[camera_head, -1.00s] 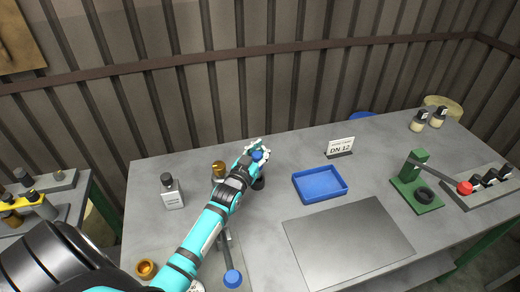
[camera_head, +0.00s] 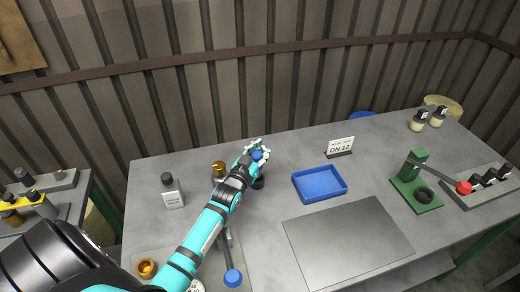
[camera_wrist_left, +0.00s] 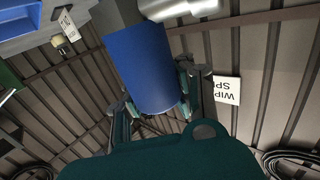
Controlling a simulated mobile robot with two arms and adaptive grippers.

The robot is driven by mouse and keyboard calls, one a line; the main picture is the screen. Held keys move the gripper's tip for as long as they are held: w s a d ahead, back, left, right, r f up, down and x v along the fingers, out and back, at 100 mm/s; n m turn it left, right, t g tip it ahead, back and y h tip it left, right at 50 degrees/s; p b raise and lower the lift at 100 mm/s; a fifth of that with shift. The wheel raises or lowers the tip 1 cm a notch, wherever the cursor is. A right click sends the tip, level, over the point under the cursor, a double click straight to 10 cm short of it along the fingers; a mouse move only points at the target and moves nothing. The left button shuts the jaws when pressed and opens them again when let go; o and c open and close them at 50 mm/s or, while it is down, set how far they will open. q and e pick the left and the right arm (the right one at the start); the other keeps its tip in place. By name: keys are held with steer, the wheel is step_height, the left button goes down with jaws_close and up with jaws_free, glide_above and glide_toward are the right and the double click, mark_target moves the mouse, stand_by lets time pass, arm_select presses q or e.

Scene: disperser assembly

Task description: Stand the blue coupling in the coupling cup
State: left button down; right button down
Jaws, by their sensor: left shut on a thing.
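My left gripper (camera_head: 257,151) is over the back left part of the bench. It is shut on the blue coupling (camera_head: 257,156), which shows as a small blue patch between the fingers. In the left wrist view the coupling is a plain blue cylinder (camera_wrist_left: 145,68) between the fingers (camera_wrist_left: 158,102). A dark round base, perhaps the coupling cup (camera_head: 259,183), shows just below the gripper, partly hidden by it. I cannot tell whether the coupling touches it. My right gripper is not in view.
A blue tray (camera_head: 320,197) lies right of the gripper, with a DN 12 sign (camera_head: 341,147) behind it. A green press (camera_head: 415,180) is far right. A bare grey plate (camera_head: 348,243) lies in front.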

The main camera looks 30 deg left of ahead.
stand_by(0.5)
arm_select(q)
steer(key=shift+f+b, duration=0.75)
steer(key=shift+f, duration=0.25)
steer(key=shift+f, duration=0.1)
